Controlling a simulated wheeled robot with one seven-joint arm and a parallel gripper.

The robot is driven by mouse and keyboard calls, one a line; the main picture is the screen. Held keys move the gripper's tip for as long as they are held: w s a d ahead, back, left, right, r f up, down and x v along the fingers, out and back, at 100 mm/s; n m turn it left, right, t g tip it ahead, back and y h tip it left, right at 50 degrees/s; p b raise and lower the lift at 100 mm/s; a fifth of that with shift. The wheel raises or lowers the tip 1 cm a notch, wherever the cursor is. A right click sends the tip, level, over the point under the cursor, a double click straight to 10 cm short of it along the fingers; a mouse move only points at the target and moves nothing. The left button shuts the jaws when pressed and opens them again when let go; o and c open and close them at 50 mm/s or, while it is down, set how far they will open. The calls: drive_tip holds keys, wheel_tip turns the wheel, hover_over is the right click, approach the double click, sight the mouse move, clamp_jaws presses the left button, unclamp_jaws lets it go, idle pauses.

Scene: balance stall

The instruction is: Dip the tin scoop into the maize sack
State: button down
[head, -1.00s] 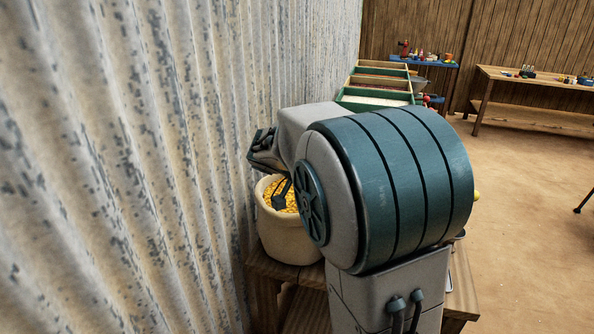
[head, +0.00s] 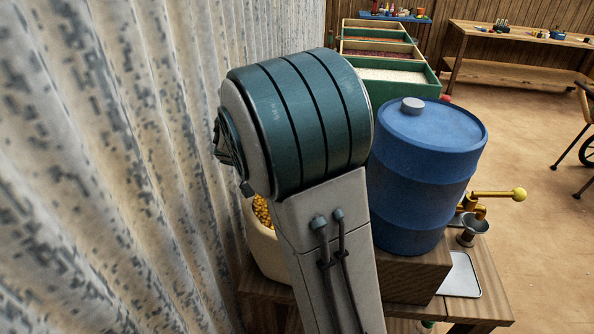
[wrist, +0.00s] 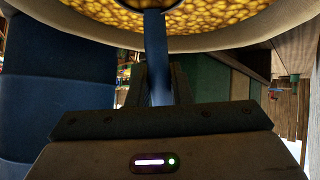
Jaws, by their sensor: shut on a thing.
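The maize sack (head: 262,247) is pale and open-topped, low at the left of the head view, mostly hidden behind my arm. Yellow maize (head: 261,209) shows in its mouth. In the wrist view the sack's rim (wrist: 236,42) and maize (wrist: 225,15) fill the top. My gripper (wrist: 158,78) is shut on the bluish handle of the tin scoop (wrist: 156,42). The handle runs across the rim toward the maize. The scoop's far end is cut off by the top edge, so I cannot tell how deep it sits. My gripper is hidden in the head view.
A blue barrel (head: 425,165) stands right of my arm on a wooden block (head: 415,278). A brass tap-like lever (head: 490,195), metal cup and pale tray (head: 461,275) are beside it. A corrugated wall (head: 120,150) runs close on the left. Green-framed bins (head: 390,88) stand behind.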

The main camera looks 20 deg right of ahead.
drive_tip(key=f, duration=0.2)
drive_tip(key=shift+s+a+f, duration=0.1)
drive_tip(key=shift+s+f, duration=0.1)
drive_tip(key=shift+f, duration=0.1)
drive_tip(key=shift+r+p, duration=1.7)
drive_tip(key=shift+p, duration=0.8)
drive_tip(key=shift+w+d+r+b, duration=0.15)
drive_tip(key=shift+d+r+b, duration=0.2)
drive_tip(key=shift+r, duration=0.5)
drive_tip(key=shift+w+d+r+b, duration=0.1)
drive_tip(key=shift+d+r+b, duration=0.1)
drive_tip(key=shift+d+r, duration=0.45)
drive_tip(key=shift+a+r, duration=0.15)
drive_tip(key=shift+a, duration=0.05)
